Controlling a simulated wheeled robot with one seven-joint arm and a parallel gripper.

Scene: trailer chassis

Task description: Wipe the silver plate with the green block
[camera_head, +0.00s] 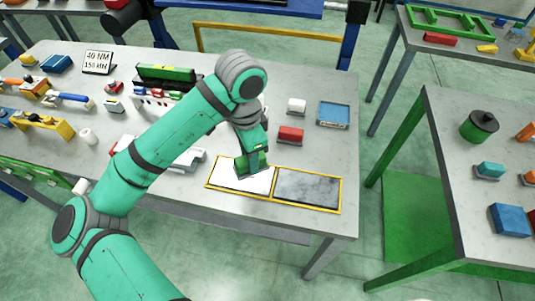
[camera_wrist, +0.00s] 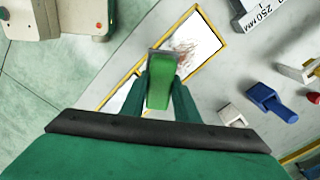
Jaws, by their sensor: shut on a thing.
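A yellow-framed pair of panels (camera_head: 272,198) lies near the bench's front edge. Its left panel (camera_head: 228,172) is bright and white-silver; its right panel (camera_head: 308,188) is mottled grey. I cannot tell for sure which one the task calls the silver plate. In the wrist view, the bright panel (camera_wrist: 188,47) shows reddish-brown smudges. My gripper (camera_head: 252,166) points down over the right part of the bright panel, close to the divider. It is shut on the green block (camera_wrist: 160,85), which has a grey edge at its far end. Whether the block touches the panel is unclear.
A red block (camera_head: 290,134), a white block (camera_head: 296,105) and a blue tray (camera_head: 333,115) stand behind the panels. Tools and a label sign (camera_head: 98,62) fill the bench's left side. A second bench with a dark green pot (camera_head: 479,127) stands at right.

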